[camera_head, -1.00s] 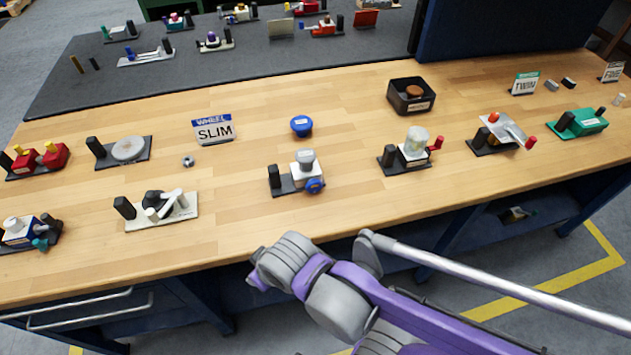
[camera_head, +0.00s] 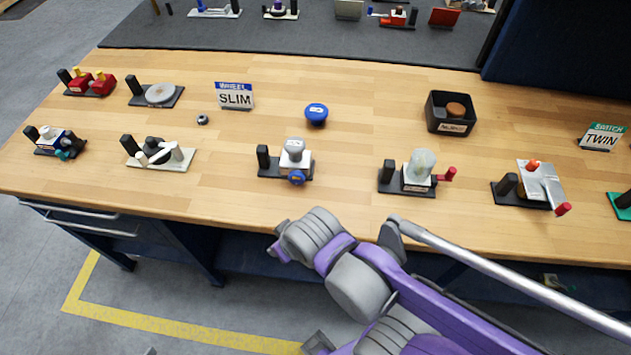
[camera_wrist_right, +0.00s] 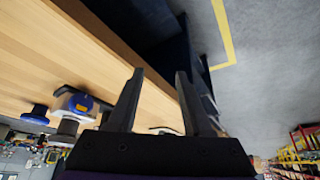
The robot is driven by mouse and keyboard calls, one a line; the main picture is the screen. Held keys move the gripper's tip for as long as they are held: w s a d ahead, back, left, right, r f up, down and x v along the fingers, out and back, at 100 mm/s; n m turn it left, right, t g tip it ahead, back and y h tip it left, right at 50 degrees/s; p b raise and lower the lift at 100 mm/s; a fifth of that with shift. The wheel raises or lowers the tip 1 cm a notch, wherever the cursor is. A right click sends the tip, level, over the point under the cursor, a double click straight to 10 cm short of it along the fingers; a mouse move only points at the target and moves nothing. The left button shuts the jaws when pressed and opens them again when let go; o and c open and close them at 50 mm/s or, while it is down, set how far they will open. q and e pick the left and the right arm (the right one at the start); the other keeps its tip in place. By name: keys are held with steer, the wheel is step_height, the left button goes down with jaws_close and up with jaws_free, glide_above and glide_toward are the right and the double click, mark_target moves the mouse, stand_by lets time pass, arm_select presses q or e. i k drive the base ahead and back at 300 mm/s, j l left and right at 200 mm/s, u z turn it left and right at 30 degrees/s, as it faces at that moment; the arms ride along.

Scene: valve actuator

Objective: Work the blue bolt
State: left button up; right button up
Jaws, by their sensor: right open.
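No part is plainly a blue bolt. A small valve device (camera_head: 292,160) with a grey top, white body, black post and round blue front part (camera_head: 297,178) stands upright near the table's front edge. In the right wrist view, its blue part (camera_wrist_right: 82,104) shows at left. A separate blue round knob (camera_head: 317,113) sits behind it on the wood, and it also shows in the right wrist view (camera_wrist_right: 37,114). My right gripper (camera_wrist_right: 158,88) is open and empty, off the table's front edge and apart from the device. My left gripper is out of view.
Several other devices stand along the wooden table (camera_head: 230,180), including a clear-domed one (camera_head: 420,170) and a cream lever one (camera_head: 158,153). A SLIM sign (camera_head: 235,97), a nut (camera_head: 203,119) and a black bin (camera_head: 450,113) stand behind. Bare wood surrounds the valve device.

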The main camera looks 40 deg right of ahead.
mark_target(297, 176)
steer(key=k+l, duration=0.35)
steer(key=l, duration=0.15)
steer(key=k+l, duration=0.35)
steer(key=l, duration=0.15)
steer(key=k+l+u, duration=0.1)
steer(key=k+l, duration=0.25)
steer(key=l, duration=0.15)
